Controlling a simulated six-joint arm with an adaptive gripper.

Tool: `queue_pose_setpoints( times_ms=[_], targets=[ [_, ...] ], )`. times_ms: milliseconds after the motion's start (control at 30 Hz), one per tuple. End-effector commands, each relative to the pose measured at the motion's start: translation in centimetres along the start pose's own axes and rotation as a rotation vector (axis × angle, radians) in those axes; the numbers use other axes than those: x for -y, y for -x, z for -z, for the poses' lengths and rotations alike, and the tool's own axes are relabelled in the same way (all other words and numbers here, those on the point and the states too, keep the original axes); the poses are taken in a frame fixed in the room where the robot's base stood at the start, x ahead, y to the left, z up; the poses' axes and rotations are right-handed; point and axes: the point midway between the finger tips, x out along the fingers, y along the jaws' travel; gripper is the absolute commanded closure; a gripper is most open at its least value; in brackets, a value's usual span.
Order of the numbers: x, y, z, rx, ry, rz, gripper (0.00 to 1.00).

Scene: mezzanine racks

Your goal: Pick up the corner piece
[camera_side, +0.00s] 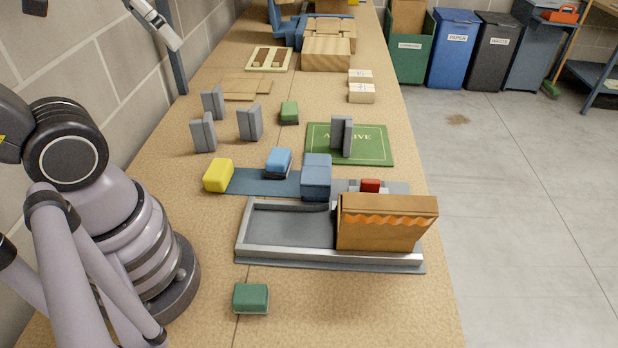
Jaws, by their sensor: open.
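Several grey upright angled pieces look like corner pieces; I cannot tell which one is meant. Three stand together on the bench at the left: a rear one (213,102), a front one (203,132) and a right one (249,122). Another grey angled piece (342,135) stands upright on the green mat marked like "ARCHIVE" (376,150). All stand free with nothing holding them. My arm's base and links fill the left side of the picture. I cannot make out my gripper in this view.
A grey-rimmed tray (330,259) holds an upright brown cardboard piece (385,222) at its right. Yellow (218,175), blue (278,162) and green (289,112) blocks stand around the mat. A dark green block (251,298) lies in front. Bare bench shows at the left front.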

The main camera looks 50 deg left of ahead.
Motion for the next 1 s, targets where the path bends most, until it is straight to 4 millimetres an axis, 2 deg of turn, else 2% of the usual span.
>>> queue_pose_setpoints(
  times_ms=[167, 300, 433, 567, 600, 700, 800, 900, 1000],
  targets=[
    [3.5, -3.0, 4.5, 0.108, -0.1, 0.043, 0.09],
    [8.6, -7.4, 7.7, 0.21, -0.208, 0.049, 0.09],
    [14.3, -12.4, 8.7, 0.3, -0.304, 0.023, 0.09],
    [20.4, -17.8, 7.6, 0.376, -0.394, -0.029, 0.09],
    [22.1, -19.4, 6.8, 0.394, -0.419, -0.048, 0.09],
    [25.6, -22.8, 4.7, 0.427, -0.472, -0.094, 0.09],
    [27.9, -25.2, 2.8, 0.443, -0.51, -0.128, 0.09],
    [29.1, -26.5, 1.6, 0.451, -0.534, -0.149, 0.09],
    [29.4, -27.5, 0.9, 0.453, -0.545, -0.158, 0.09]
  ],
)
